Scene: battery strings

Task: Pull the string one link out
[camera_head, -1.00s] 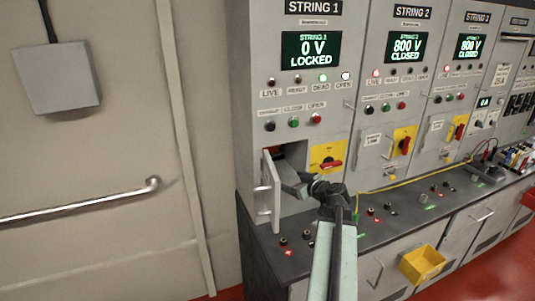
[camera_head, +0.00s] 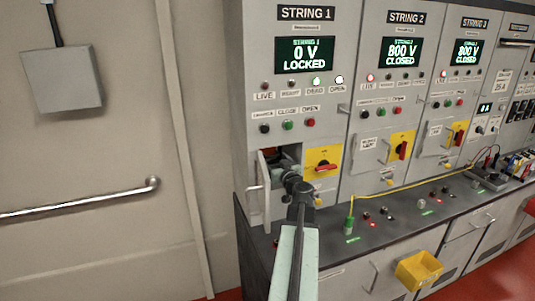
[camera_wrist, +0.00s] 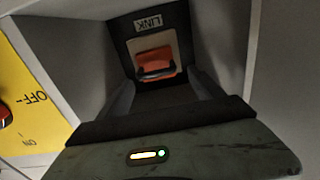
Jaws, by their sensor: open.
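The string one link (camera_wrist: 154,62) is an orange block with a dark handle at the back of the recess marked LINK in the wrist view. In the head view, a small orange-red patch (camera_head: 268,151) shows inside the opening of the STRING 1 cabinet (camera_head: 290,110). The small compartment door (camera_head: 264,192) is swung open at the left. My gripper (camera_head: 286,171) is at the mouth of this opening, open and holding nothing. Its dark body also fills the bottom of the wrist view (camera_wrist: 180,150). The fingertips are hard to make out. The link looks seated and apart from it.
The STRING 1 screen (camera_head: 305,54) reads 0 V LOCKED. A yellow plate with a red rotary switch (camera_head: 323,167) sits just right of the opening. A yellow bin (camera_head: 419,270) hangs below the counter.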

